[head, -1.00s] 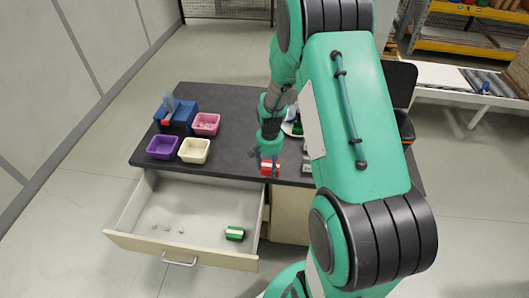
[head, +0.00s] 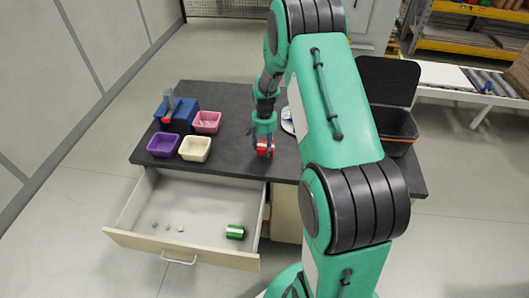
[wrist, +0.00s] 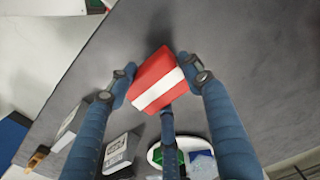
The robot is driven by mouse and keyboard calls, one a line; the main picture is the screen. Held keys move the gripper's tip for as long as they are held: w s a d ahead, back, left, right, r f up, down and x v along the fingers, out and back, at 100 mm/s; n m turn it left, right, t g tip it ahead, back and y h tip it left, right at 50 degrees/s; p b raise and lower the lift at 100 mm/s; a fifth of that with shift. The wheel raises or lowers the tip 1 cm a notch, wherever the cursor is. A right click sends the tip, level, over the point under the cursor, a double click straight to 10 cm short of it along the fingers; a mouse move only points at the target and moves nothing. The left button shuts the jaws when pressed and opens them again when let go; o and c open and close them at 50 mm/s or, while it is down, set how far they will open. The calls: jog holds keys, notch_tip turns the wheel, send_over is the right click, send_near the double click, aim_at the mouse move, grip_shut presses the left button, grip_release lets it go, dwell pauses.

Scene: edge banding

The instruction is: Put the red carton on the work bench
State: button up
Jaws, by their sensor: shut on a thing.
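The red carton (head: 265,148) has a white band and is held between the fingers of my gripper (head: 264,136). It is over the front middle part of the dark work bench (head: 228,160). In the wrist view the red carton (wrist: 158,80) lies between the two blue fingertips of my gripper (wrist: 160,76), its band running diagonally. Grey bench top (wrist: 245,50) is behind it. I cannot tell whether the carton's underside touches the bench or hangs just above it.
The open drawer (head: 140,240) below the bench front holds a green carton (head: 235,232) and several small grey pieces. Purple (head: 163,145), cream (head: 195,149), pink (head: 206,122) and blue (head: 183,112) bins stand on the left. A white plate (wrist: 155,153) and grey boxes (wrist: 120,153) are nearby.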

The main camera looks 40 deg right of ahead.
aim_at(265, 152)
jog(key=shift+f+b, duration=0.35)
jog(key=shift+f, duration=1.4)
jog(key=shift+f, duration=0.1)
jog(key=o, duration=1.2)
notch_tip(265, 152, up, 12)
jog(key=shift+r+p, duration=0.1)
jog(key=shift+p, duration=0.85)
